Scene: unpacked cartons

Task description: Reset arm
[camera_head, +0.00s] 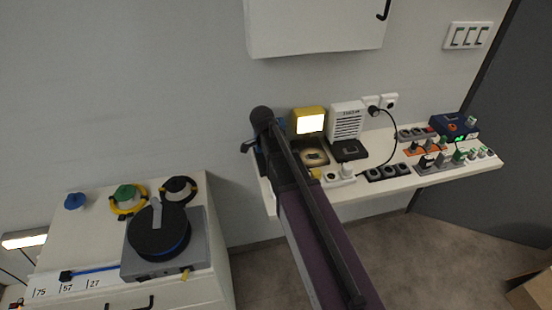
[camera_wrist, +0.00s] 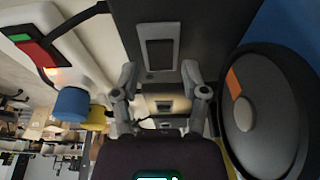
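The wrist view shows my gripper (camera_wrist: 158,82), its two grey fingers spread well apart with a wide gap between them. I see nothing held in the gap. Behind the fingers is a dark surface with a pale rectangular frame (camera_wrist: 158,48). In the head view my arm reaches up from the bottom middle to the left end of a white wall shelf (camera_head: 380,190). My gripper cannot be made out there.
A cabinet at left carries a grey device with a black disc (camera_head: 158,232), a blue knob (camera_head: 75,201) and ringed knobs. The shelf holds a lit yellow lamp (camera_head: 309,121), a white speaker-like box (camera_head: 346,121) and switches. A wall cabinet (camera_head: 315,25) hangs above.

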